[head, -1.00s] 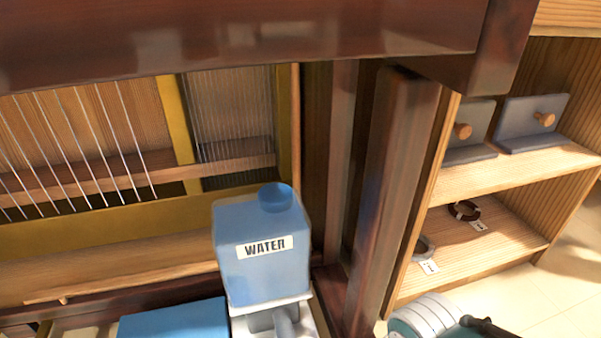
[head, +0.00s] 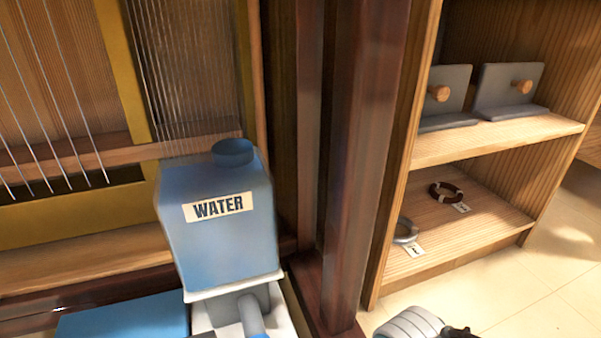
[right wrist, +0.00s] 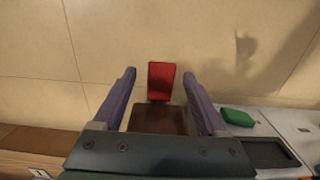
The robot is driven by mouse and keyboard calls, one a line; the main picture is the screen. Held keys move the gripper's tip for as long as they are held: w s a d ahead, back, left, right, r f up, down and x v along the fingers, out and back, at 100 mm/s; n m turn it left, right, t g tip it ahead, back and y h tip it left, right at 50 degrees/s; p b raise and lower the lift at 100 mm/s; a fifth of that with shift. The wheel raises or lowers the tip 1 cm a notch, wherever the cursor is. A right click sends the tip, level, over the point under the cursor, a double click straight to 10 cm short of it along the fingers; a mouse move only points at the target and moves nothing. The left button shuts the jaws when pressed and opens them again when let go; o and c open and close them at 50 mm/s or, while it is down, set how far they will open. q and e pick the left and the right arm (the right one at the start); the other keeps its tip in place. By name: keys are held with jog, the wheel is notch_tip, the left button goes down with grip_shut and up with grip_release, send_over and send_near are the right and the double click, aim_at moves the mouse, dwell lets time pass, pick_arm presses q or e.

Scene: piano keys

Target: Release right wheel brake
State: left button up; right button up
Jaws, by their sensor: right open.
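A red tab (right wrist: 161,82), which looks like the wheel brake, shows in the right wrist view against the pale floor. A dark brown block (right wrist: 160,119) lies directly below it in the picture. My right gripper (right wrist: 160,75) is open, its two purple fingers on either side of the red tab with a gap on both sides. I cannot tell how far the tab is from the fingertips in depth. The wheel itself cannot be made out. The red tab does not show in the head view, and my left gripper is not in view.
A blue water tank (head: 217,225) stands beside the dark wooden post (head: 365,150). A wooden shelf (head: 480,200) stands to the right. The right wrist view shows a green object (right wrist: 237,117) on a pale surface and open tiled floor (right wrist: 40,60).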

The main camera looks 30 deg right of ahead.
jog(key=shift+a, duration=0.15)
jog(key=c, duration=0.3)
grip_shut()
jog(key=shift+w+r+g, duration=0.15)
jog(key=shift+w+g, duration=0.05)
jog(key=shift+g, duration=0.3)
jog(key=shift+w+d+r+g+y+b, duration=0.1)
jog(key=shift+w+d+g+y+b, duration=0.15)
jog(key=shift+g+b, duration=0.45)
jog(key=shift+r, duration=0.25)
jog(key=shift+o, duration=1.5)
grip_release()
